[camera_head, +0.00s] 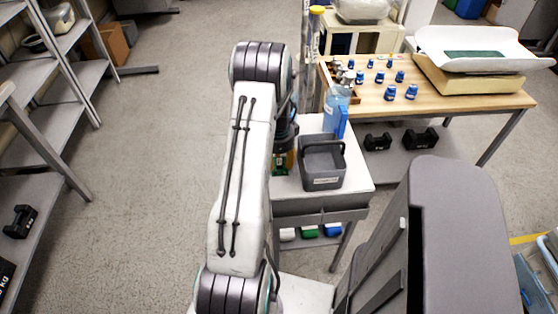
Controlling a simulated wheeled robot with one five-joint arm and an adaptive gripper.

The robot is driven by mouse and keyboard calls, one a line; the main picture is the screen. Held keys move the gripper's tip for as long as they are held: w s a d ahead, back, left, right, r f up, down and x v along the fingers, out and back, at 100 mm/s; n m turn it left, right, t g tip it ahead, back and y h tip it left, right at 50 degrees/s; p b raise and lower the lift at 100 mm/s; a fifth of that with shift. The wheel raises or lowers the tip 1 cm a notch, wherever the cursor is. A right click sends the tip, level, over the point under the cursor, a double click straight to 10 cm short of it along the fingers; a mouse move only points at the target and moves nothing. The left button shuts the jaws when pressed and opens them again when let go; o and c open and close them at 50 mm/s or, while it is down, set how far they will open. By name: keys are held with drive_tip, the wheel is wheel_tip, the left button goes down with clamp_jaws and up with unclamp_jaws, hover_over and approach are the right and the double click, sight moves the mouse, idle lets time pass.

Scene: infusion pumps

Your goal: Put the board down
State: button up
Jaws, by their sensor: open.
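My gripper (288,143) points down over the left part of the white cart top, just beside my arm. It is open, but my arm hides much of it and its fingertips are hard to make out. A small green and yellow piece, which looks like the board (284,162), shows right below the gripper. Only part of it is visible, and I cannot tell whether it touches the fingers or rests fully on the cart (345,178).
A grey handled bin (322,170) stands close right of the gripper, with a blue jug (337,110) behind it. A wooden table (448,110) behind right holds several blue-capped vials and a baby scale (470,62). Shelves (60,85) stand left; the floor between is clear.

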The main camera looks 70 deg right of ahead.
wheel_tip(320, 180, up, 12)
drive_tip(key=b, duration=0.3)
drive_tip(key=shift+a, duration=0.3)
